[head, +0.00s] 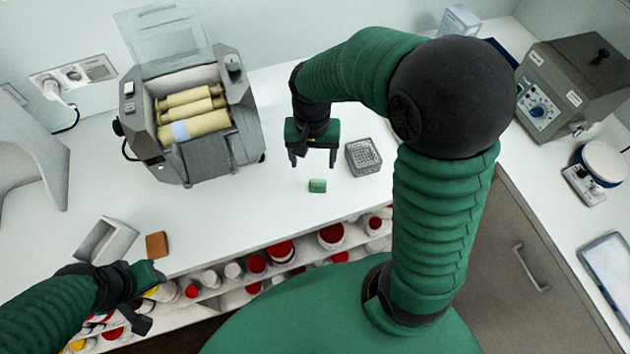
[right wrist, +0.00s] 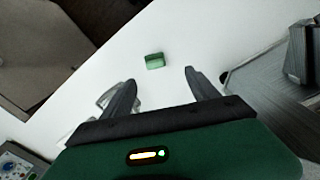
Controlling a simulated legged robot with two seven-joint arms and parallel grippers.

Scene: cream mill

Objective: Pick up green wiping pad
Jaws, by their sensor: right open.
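The green wiping pad (head: 317,186) is a small green block lying on the white counter, near its front edge. In the right wrist view the pad (right wrist: 154,61) lies beyond the fingertips, roughly between their lines. My right gripper (head: 313,164) is open and empty, above the counter and a little behind the pad, not touching it. Its two fingers also show in the right wrist view (right wrist: 160,78). My left gripper (head: 142,301) is at the lower left, in front of the counter edge. Whether its jaws are open is unclear.
A grey mill with cream rollers (head: 190,115) stands behind left. A wire basket (head: 363,157) sits close right of the pad. A brown block (head: 157,245) and a grey tray (head: 106,240) are at the left front. Shelves with red-lidded jars (head: 281,251) lie below the counter edge.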

